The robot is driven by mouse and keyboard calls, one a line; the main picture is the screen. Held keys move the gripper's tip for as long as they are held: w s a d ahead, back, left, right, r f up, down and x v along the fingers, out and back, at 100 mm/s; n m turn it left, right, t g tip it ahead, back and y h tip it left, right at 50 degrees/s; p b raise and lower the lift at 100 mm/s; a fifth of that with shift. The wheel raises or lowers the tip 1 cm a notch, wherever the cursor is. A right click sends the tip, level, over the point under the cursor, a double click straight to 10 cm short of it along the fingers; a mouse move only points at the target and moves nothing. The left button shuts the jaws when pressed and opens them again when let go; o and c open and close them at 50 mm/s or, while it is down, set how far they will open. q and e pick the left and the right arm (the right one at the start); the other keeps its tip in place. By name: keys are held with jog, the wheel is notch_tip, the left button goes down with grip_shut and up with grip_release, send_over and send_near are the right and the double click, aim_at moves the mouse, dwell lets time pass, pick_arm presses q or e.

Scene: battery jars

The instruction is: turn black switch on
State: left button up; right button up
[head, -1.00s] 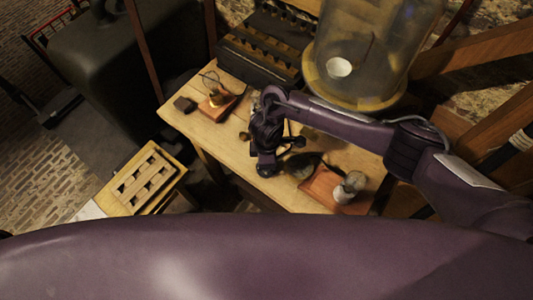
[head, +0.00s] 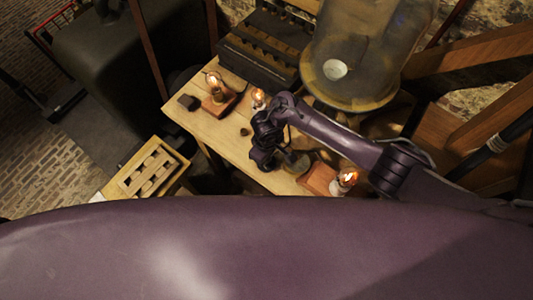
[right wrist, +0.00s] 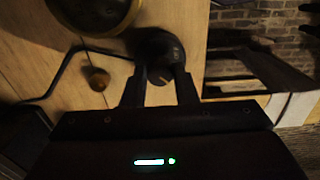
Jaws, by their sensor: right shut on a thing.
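The black switch (right wrist: 160,48) is a round dark knob on the wooden table, seen at the top middle of the right wrist view. My right gripper (right wrist: 160,92) is shut on it, with one finger at each side. In the head view my right gripper (head: 266,160) is low over the table's middle, and the gripper and arm hide the switch there. Three bulbs glow orange: one at the left (head: 214,82), one beside my right arm (head: 258,97), and one at the right (head: 347,177). My left gripper is not in view.
A large glass jar (head: 370,45) stands behind my right arm. A dark slotted box (head: 262,48) is at the table's back. A small brown knob (right wrist: 98,78) sits left of the switch. A wooden slotted tray (head: 150,170) stands to the left, apart from the table.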

jog(key=shift+w+r, duration=0.1)
dwell(0.4)
jog(key=o, duration=1)
notch_tip(320, 180, up, 8)
jog(key=shift+f, duration=0.15)
